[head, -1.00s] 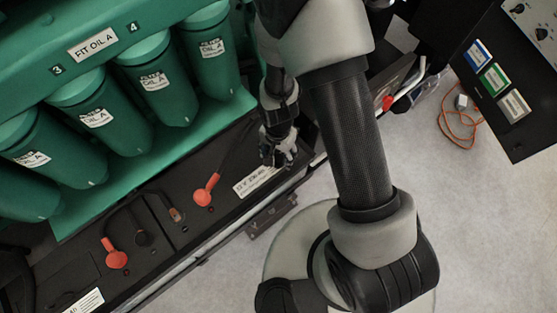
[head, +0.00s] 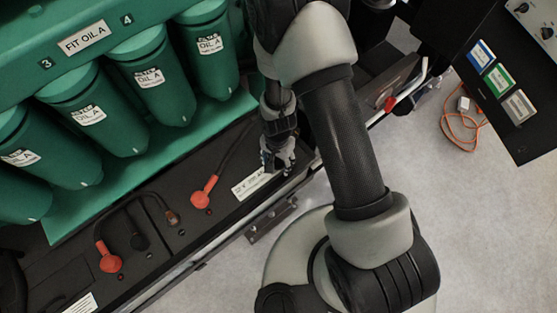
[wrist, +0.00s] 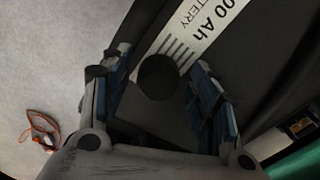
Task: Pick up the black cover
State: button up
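A round black cover (wrist: 158,77) shows in the wrist view, beside the white label on the dark battery top. My gripper (wrist: 162,72) is open, with its blue-padded fingers on either side of the cover. A gap shows between the cover and each finger, so it is not held. In the head view my gripper (head: 278,170) is low over the right end of the battery tray, by the white label (head: 250,185). The cover under it cannot be made out there.
Green oil filters (head: 163,92) overhang behind. A metal rail (head: 235,230) edges the tray. An orange cable (head: 461,128) lies on the floor.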

jog(key=c, duration=0.7)
jog(key=shift+r, duration=0.15)
